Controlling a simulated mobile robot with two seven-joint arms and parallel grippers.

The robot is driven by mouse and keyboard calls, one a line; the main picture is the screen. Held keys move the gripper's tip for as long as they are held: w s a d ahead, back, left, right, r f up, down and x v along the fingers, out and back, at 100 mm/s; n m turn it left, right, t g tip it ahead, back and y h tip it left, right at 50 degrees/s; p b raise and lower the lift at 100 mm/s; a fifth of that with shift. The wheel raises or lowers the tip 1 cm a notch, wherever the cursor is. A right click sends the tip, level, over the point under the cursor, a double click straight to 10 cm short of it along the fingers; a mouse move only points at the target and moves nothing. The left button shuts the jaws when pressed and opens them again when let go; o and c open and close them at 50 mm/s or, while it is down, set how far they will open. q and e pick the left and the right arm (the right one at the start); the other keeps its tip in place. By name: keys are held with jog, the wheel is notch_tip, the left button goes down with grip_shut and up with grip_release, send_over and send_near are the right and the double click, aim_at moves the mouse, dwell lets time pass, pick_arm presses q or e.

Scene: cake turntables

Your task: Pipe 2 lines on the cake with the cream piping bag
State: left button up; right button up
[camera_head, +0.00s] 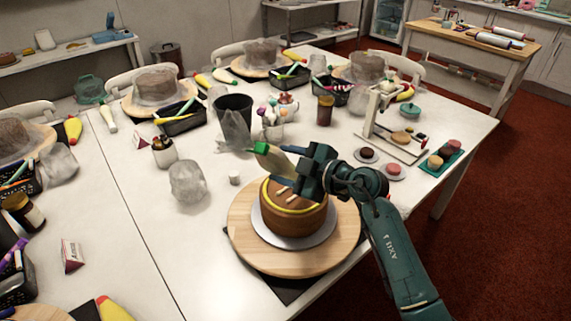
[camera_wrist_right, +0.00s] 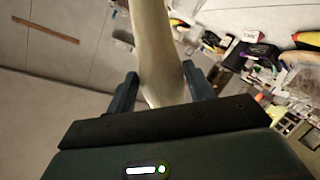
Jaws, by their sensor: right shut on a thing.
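The brown cake (camera_head: 290,222) has a yellow ring along its top edge. It sits on a silver board (camera_head: 262,238) on a round wooden turntable (camera_head: 250,262). My right gripper (camera_head: 299,170) is shut on the cream piping bag (camera_head: 278,163), above the cake's top. The bag is pale with a green end pointing up and left; its tip is hard to make out. In the right wrist view the bag (camera_wrist_right: 158,50) stands between both fingers (camera_wrist_right: 160,88). Short light marks (camera_head: 283,192) show on the cake's top, partly hidden by my gripper. My left gripper is not in view.
A black cup (camera_head: 233,118) stands behind the cake, with a crumpled clear bag (camera_head: 188,182) to its left. A white stand (camera_head: 380,115) and a teal tray of small cakes (camera_head: 440,160) are at right. Free table lies left of the turntable.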

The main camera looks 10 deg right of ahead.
jog(key=shift+r, duration=0.1)
jog(key=shift+c, duration=0.2)
jog(key=shift+r, duration=2)
dwell(1.0)
